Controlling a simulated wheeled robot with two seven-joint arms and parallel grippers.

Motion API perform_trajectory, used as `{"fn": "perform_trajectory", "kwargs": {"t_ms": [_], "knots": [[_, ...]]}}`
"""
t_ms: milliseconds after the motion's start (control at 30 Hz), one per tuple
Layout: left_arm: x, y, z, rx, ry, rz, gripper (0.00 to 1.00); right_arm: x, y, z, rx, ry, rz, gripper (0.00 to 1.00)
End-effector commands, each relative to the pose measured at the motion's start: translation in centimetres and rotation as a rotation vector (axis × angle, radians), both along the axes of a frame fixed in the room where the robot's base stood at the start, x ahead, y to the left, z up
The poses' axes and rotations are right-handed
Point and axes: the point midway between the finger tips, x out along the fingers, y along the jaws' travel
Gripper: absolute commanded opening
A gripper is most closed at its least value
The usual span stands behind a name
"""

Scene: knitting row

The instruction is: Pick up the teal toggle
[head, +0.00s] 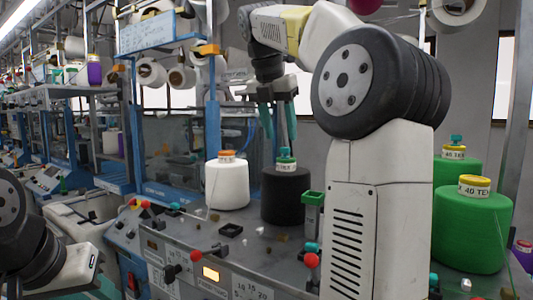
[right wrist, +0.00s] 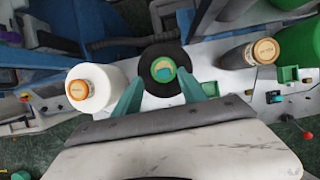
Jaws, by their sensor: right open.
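A small teal toggle (head: 286,153) sits on the green-and-pale top of a black yarn cone, which stands upright on the grey machine top. In the right wrist view the teal toggle (right wrist: 165,73) shows between and just beyond the fingertips. My right gripper (head: 279,125) is open and empty, its teal fingers pointing down above the black cone, apart from the toggle. It also shows in the right wrist view (right wrist: 160,88). Another teal piece (head: 456,139) tops a green cone at right. My left arm shows at the lower left; its gripper is out of frame.
A white cone (head: 228,186) with an orange cap stands left of the black cone (head: 285,200). A green open holder (head: 312,212) stands close to its right. Green cones (head: 470,232) are at far right. Red-knobbed levers (head: 311,262) rise along the front edge.

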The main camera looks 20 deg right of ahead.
Motion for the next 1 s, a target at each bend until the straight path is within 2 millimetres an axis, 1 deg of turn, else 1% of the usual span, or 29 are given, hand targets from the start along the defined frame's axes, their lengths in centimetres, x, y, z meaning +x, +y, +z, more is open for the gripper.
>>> {"fn": "perform_trajectory", "kwargs": {"t_ms": [33, 133, 233, 367, 533, 567, 600, 667, 800, 1000], "knots": [[0.0, 0.0, 0.0, 0.0, 0.0, 0.0, 0.36, -0.2, -0.3, -0.7, 0.0, 0.003, -0.001, 0.49], [0.0, 0.0, 0.0, 0.0, 0.0, 0.0, 0.36, -0.2, -0.8, -2.1, 0.0, 0.002, -0.002, 0.49], [0.0, 0.0, 0.0, 0.0, 0.0, 0.0, 0.36, 0.3, -1.1, -3.3, -0.001, 0.002, -0.001, 0.49], [0.0, 0.0, 0.0, 0.0, 0.0, 0.0, 0.36, 0.5, -1.3, -3.9, 0.001, 0.001, 0.0, 0.49], [0.0, 0.0, 0.0, 0.0, 0.0, 0.0, 0.36, 0.5, -1.3, -3.9, 0.0, 0.0, -0.001, 0.49], [0.0, 0.0, 0.0, 0.0, 0.0, 0.0, 0.36, 0.5, -1.3, -3.9, 0.0, 0.0, -0.001, 0.47], [0.0, 0.0, 0.0, 0.0, 0.0, 0.0, 0.36, 0.5, -1.3, -3.9, 0.0, 0.0, -0.001, 0.39], [0.0, 0.0, 0.0, 0.0, 0.0, 0.0, 0.36, 0.5, -1.3, -3.9, 0.0, 0.0, -0.001, 0.28], [0.0, 0.0, 0.0, 0.0, 0.0, 0.0, 0.36, 0.5, -1.3, -3.9, 0.0, 0.0, -0.001, 0.0], [0.0, 0.0, 0.0, 0.0, 0.0, 0.0, 0.36, 0.5, -1.2, -3.8, 0.0, 0.0, -0.001, 0.0]]}}
